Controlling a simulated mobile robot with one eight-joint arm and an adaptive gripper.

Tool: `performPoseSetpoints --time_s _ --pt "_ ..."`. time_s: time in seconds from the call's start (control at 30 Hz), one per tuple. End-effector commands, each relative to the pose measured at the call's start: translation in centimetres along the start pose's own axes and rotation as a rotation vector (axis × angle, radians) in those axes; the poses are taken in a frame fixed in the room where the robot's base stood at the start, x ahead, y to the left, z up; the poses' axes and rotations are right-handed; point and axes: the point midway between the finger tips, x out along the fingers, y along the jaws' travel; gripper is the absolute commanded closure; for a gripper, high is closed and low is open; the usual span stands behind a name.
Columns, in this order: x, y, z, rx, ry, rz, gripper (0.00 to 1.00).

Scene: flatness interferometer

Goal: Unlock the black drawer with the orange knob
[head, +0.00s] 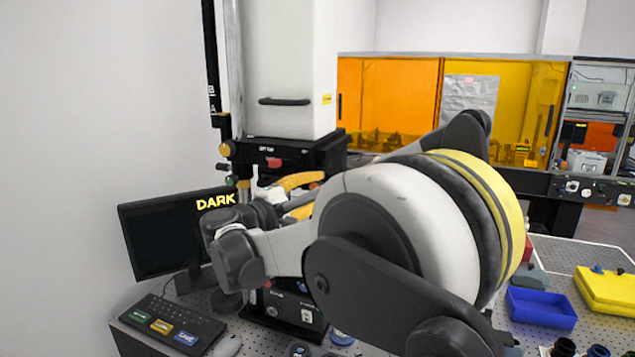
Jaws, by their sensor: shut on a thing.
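My arm crosses the middle of the view, and its big white joint hides much of the instrument. My gripper (300,195) shows only in part, as dark and yellow pieces before the instrument column. Its fingertips, and the thing it is shut on, are hidden. A small orange-yellow knob (225,149) sits on the column's left side, apart from the visible gripper pieces. A black housing (312,147) with a red button is under the white tower. I cannot clearly make out the black drawer; a black unit (262,316) with controls stands at the column's foot.
A monitor (160,245) reading DARK and a black keyboard (165,325) stand at left. A blue tray (540,307) and a yellow case (608,290) lie on the perforated table at right. Orange enclosure panels (390,95) stand behind.

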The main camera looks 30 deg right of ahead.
Motion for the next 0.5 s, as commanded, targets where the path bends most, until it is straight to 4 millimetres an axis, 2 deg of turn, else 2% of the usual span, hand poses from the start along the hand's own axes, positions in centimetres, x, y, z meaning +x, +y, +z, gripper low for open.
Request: performPoseSetpoints --time_s 0.2,0.5 --pt "0.05 0.27 0.01 0.161 0.001 -0.065 1.0" --pt "0.05 0.14 0.0 0.308 0.001 -0.126 1.0"
